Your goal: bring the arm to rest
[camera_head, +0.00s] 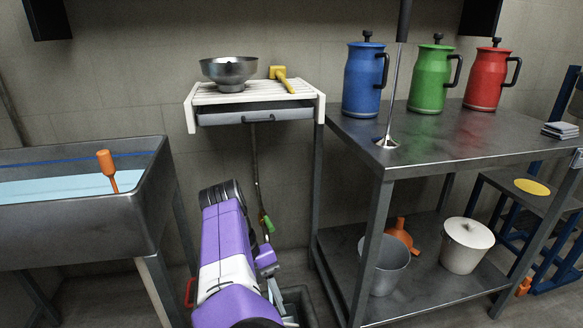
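My arm (225,250), purple and white, shows at the bottom middle in the head view. It stands in the gap between the sink and the steel table, and its dark rounded end (221,193) points up and away from me. I see no gripper fingers, so I cannot tell whether the gripper is open or shut or holds anything.
A steel sink (135,217) stands left of my arm, a steel table (445,139) right. Blue (362,82), green (428,82) and red (485,80) jugs stand on the table. A slatted shelf (220,97) with a steel bowl (229,72) and yellow mallet (281,76) is behind.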

